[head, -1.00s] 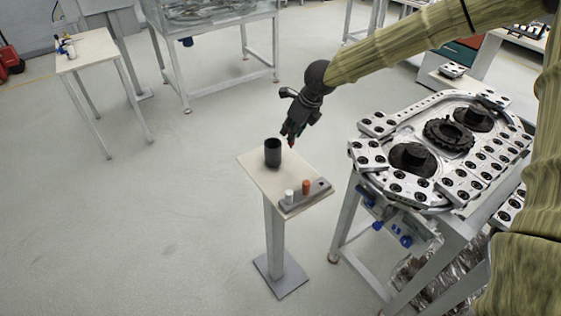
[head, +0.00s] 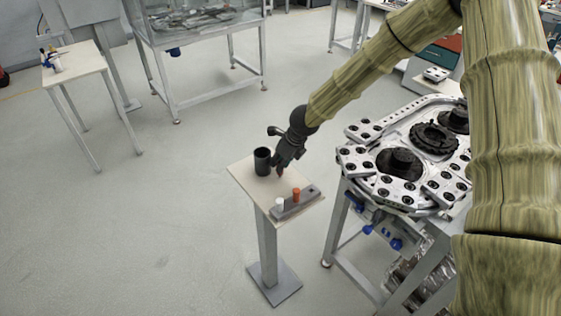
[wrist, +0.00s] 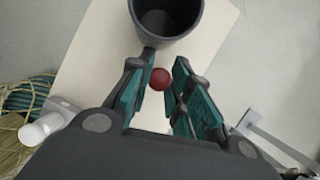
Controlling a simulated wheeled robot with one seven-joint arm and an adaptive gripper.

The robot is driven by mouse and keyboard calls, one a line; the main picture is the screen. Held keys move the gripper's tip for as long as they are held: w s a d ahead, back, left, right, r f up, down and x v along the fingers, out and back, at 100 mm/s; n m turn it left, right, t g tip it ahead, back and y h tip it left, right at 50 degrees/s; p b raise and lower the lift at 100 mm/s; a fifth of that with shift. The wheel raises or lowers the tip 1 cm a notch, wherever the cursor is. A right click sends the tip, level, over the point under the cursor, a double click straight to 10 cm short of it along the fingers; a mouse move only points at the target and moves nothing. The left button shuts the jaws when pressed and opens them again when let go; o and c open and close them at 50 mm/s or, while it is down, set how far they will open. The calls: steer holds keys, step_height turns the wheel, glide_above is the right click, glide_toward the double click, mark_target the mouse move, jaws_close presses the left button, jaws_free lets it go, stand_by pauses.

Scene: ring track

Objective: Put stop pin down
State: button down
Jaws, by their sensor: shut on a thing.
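My gripper (head: 279,166) is low over the small pedestal table (head: 245,177), just right of a dark cup. It is shut on a small dark red piece, which I take to be the stop pin (head: 281,174). In the wrist view the pin's round red end (wrist: 160,79) shows between the teal finger pads, close to the cup's near rim. Whether the pin touches the tabletop I cannot tell. The grey holder (head: 301,203) lies at the table's front right edge, with a white pin (head: 279,204) and an orange pin (head: 296,195).
The dark cup (head: 262,161) stands upright on the tabletop; its open mouth also shows in the wrist view (wrist: 166,20). The ring track (head: 430,181) on its stand is to the right. A side table (head: 78,66) with small items stands far left. The floor at left is clear.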

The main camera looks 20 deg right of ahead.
steer(key=shift+s+r, duration=0.1)
steer(key=shift+f, duration=0.2)
steer(key=c, duration=1.3)
jaws_free()
steer(key=shift+r, duration=0.1)
steer(key=b+v, duration=0.1)
steer(key=v, duration=1.1)
steer(key=shift+r, duration=0.1)
